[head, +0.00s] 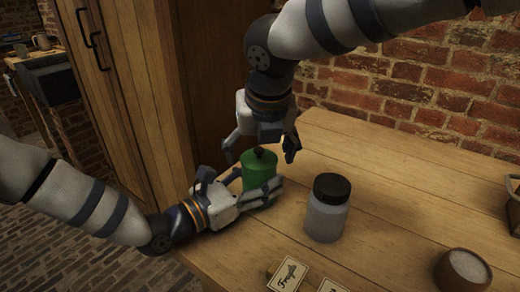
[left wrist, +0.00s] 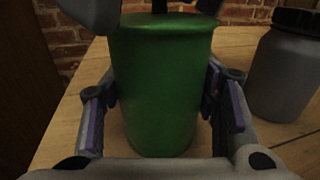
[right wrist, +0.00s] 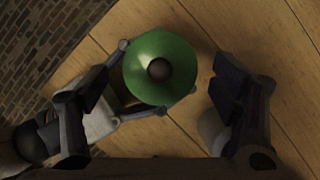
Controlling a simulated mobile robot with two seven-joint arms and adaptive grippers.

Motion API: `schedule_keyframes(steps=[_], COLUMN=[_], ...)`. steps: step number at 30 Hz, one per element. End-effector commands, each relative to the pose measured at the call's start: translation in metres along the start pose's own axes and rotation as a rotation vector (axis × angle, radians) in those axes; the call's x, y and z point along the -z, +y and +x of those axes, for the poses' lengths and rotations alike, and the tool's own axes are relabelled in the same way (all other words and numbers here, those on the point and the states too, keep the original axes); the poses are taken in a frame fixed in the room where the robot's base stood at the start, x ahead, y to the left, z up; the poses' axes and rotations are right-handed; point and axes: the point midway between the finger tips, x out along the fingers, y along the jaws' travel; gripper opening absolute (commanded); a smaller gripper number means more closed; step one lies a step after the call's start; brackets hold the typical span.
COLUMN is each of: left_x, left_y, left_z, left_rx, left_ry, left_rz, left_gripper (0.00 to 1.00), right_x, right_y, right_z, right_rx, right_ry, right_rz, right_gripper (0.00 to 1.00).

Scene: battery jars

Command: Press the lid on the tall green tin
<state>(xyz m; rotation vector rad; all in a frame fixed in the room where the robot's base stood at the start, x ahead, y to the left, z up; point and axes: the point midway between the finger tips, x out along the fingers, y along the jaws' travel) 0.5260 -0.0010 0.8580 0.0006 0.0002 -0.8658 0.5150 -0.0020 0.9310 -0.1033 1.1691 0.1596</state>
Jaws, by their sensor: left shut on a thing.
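The tall green tin (head: 258,183) stands upright near the table's left edge. Its green lid (right wrist: 172,55) with a dark round knob (head: 258,151) sits on its top; I cannot tell how tightly it is seated. My left gripper (head: 245,195) is shut around the tin's sides, and in the left wrist view the tin (left wrist: 155,90) is between its fingers. My right gripper (head: 261,150) is above the tin, pointing down. Its fingers are spread wide on either side of the lid, and in the right wrist view they (right wrist: 158,88) do not touch it.
A grey jar (head: 325,219) with a black lid stands right of the tin. Lettered cards (head: 288,275) lie at the front. A brick wall (head: 430,95) is behind; the table's middle right is clear.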

Motion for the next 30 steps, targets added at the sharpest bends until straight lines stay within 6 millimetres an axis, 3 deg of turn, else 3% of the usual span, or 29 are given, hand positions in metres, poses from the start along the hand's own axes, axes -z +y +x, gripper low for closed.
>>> schedule_keyframes(steps=[10, 21, 25, 30], left_x=[0.000, 0.000, 0.000, 0.000], left_y=[0.000, 0.000, 0.000, 0.000], left_z=[0.000, 0.000, 0.000, 0.000], left_rx=[0.000, 0.000, 0.000, 0.000], left_ry=[0.000, 0.000, 0.000, -0.001], left_rz=[0.000, 0.000, 0.000, 0.000], left_gripper=[0.05, 0.05, 0.05, 0.05], right_x=[-0.001, -0.001, -0.001, 0.000], right_y=[0.000, 0.000, 0.000, 0.000], right_z=[-0.008, -0.089, -0.109, -0.120], right_rx=[0.000, -0.001, 0.000, 0.000], right_ry=[-0.003, -0.005, -0.002, 0.000], right_rz=[0.001, 0.001, 0.001, -0.001], right_gripper=[0.82, 0.82, 0.82, 0.82])
